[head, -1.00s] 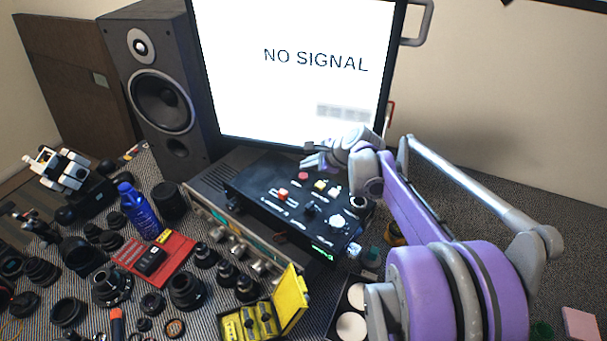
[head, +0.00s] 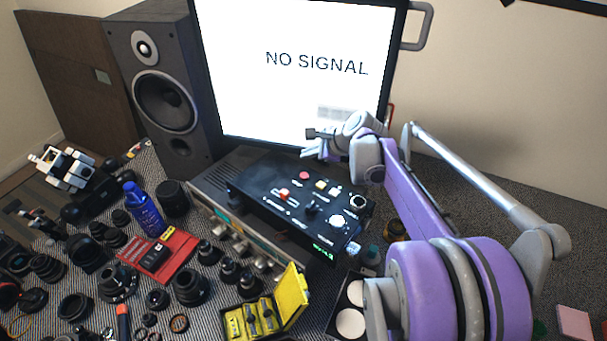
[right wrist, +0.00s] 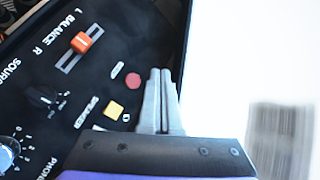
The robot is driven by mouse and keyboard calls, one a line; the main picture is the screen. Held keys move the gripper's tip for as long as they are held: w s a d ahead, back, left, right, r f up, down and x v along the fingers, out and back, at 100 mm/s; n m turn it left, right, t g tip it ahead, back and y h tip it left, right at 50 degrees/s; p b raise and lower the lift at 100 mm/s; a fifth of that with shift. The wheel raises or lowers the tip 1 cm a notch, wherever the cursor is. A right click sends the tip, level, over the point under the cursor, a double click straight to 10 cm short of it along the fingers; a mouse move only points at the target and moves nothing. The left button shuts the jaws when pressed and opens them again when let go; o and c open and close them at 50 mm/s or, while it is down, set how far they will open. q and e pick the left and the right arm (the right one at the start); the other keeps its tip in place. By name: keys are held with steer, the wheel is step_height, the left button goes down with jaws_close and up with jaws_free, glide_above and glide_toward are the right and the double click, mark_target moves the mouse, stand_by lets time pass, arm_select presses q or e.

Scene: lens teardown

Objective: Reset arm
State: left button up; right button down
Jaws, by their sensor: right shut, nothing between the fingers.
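My right arm (head: 425,210), purple and grey, reaches in from the right. Its gripper (head: 306,149) is over the far edge of a black control box (head: 298,203), in front of the monitor. In the right wrist view the two grey fingers (right wrist: 160,85) are together with nothing between them. Beside them on the box panel are a red button (right wrist: 133,81), a yellow button (right wrist: 114,109) and an orange slider (right wrist: 82,42). Whether the fingertips touch the box or monitor is unclear. My left gripper is not in view.
The monitor (head: 300,60) stands close behind the gripper and reads NO SIGNAL. A speaker (head: 165,95) stands left of it. Several lenses, a red tray (head: 180,245), a blue bottle (head: 142,208) and an open yellow case (head: 292,292) crowd the left and front. The back right table is clearer.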

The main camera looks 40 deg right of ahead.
steer(key=s+a+n, duration=0.1)
steer(key=a+n, duration=0.1)
steer(key=a, duration=0.1)
steer(key=s+a+f+n+g, duration=0.1)
steer(key=a+n, duration=0.1)
steer(key=a, duration=0.1)
steer(key=s+a+n, duration=0.1)
steer(key=a+n, duration=0.1)
steer(key=a, duration=0.1)
steer(key=shift+s+a+f, duration=0.25)
steer(key=shift+s, duration=0.15)
steer(key=s+a+f+n+g, duration=0.1)
steer(key=s+a+f+n, duration=0.3)
steer(key=s+a+n, duration=0.3)
steer(key=s+a+f+n+g+h, duration=0.1)
steer(key=s+a+f+n, duration=0.3)
steer(key=s+a+n, duration=0.3)
steer(key=s+n, duration=0.4)
steer(key=n, duration=0.1)
steer(key=shift+a+f, duration=0.2)
steer(key=shift+a, duration=0.05)
stand_by(0.4)
